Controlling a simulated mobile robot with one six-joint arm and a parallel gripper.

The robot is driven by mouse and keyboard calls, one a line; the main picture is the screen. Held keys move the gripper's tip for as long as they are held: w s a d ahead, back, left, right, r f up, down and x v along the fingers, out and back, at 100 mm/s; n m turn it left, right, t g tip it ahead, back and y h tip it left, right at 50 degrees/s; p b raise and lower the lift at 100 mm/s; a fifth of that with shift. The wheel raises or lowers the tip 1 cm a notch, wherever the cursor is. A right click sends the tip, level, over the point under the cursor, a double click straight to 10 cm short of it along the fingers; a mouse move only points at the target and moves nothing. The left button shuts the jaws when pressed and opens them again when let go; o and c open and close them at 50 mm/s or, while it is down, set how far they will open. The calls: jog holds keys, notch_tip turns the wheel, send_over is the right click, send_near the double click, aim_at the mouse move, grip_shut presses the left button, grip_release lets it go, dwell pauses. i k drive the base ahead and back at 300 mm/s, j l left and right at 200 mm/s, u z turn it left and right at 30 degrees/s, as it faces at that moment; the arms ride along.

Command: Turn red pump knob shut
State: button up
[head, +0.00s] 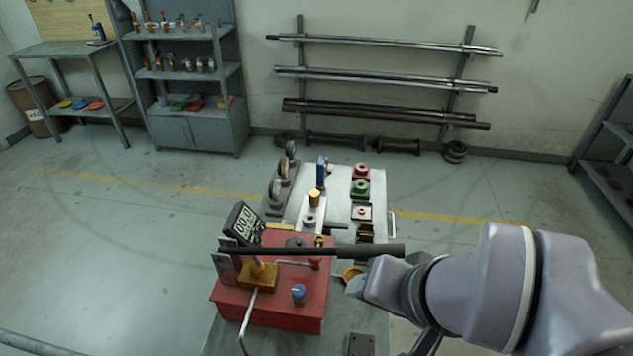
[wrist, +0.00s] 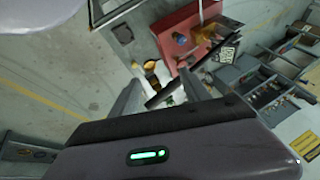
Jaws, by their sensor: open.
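The red pump (head: 270,310) stands on the bench in the head view, and part of its body shows at the top of the wrist view (wrist: 190,22). A small red knob (head: 315,264) sits on its right side, just below the long black lever handle (head: 370,251). A blue knob (head: 299,294) is nearer the front. My gripper (head: 360,282) is right of the red knob, apart from it, under the handle's end. In the wrist view my gripper (wrist: 160,78) is open, with the dark handle crossing the view between the fingers. I cannot make out the red knob there.
A digital gauge (head: 241,222) stands at the pump's left rear. Valves and fittings crowd the bench behind, including a green handwheel (head: 360,187). A yellow part (head: 351,271) lies close by my gripper. The lever handle overhangs the space by the knob. The floor to the left is clear.

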aim_at(311, 259)
jog(key=i+l, duration=0.15)
jog(key=l, duration=0.25)
jog(key=i+l+u, duration=0.1)
jog(key=l, duration=0.35)
jog(key=i+l, duration=0.15)
jog(key=l, duration=0.25)
jog(key=u, duration=0.05)
